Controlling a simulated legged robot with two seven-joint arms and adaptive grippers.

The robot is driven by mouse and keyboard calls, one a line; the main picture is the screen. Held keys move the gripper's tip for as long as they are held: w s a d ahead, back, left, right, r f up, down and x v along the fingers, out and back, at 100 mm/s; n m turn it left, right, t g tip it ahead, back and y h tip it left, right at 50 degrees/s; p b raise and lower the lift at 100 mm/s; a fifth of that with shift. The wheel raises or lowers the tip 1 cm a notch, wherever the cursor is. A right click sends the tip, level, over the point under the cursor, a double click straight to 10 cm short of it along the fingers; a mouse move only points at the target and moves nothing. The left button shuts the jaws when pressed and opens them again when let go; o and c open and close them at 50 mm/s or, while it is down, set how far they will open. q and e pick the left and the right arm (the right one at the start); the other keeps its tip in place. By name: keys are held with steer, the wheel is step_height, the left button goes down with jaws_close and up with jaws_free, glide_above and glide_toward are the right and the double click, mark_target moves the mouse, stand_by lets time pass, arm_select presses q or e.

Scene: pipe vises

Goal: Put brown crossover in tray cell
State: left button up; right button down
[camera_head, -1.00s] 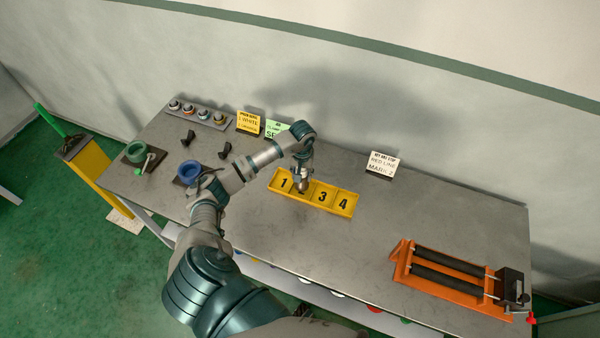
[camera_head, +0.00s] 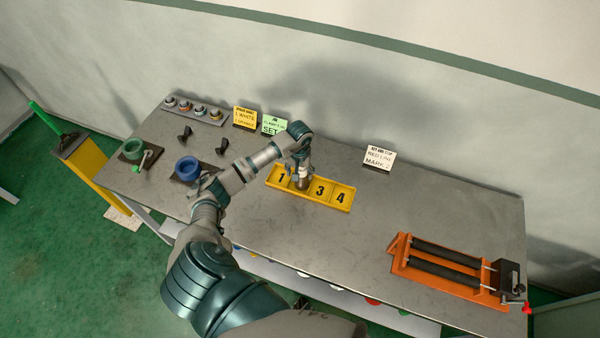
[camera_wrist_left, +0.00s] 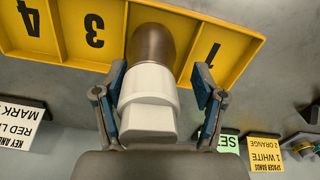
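The brown crossover (camera_wrist_left: 152,48) has a brown end and a paler whitish body, in the left wrist view. Its brown end points at the yellow tray (camera_head: 351,190), over or in the cell between 1 and 3, whose number is hidden. I cannot tell whether it touches the tray floor. My left gripper (camera_wrist_left: 161,68) has one finger on each side of the crossover. A gap shows beside the right-hand finger, so the fingers look open around it. In the head view the left gripper (camera_head: 301,178) is over that cell. My right gripper is not in view.
A rack of rings (camera_head: 192,109) and green (camera_head: 133,149) and blue (camera_head: 188,168) round fixtures stand at the table's left. Sign cards (camera_head: 379,158) stand along the back. An orange roller stand (camera_head: 452,272) is at the right. The table between tray and stand is clear.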

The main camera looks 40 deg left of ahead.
arm_select(q)
step_height(320, 180, up, 5)
steer(key=shift+w+d+f+b, duration=0.1)
steer(key=shift+f+b, duration=0.05)
steer(key=shift+b, duration=0.25)
steer(key=r, duration=0.6)
steer(key=shift+d+r+b, duration=0.2)
steer(key=shift+b, duration=0.1)
steer(key=shift+a+r, duration=0.15)
steer(key=shift+r, duration=0.4)
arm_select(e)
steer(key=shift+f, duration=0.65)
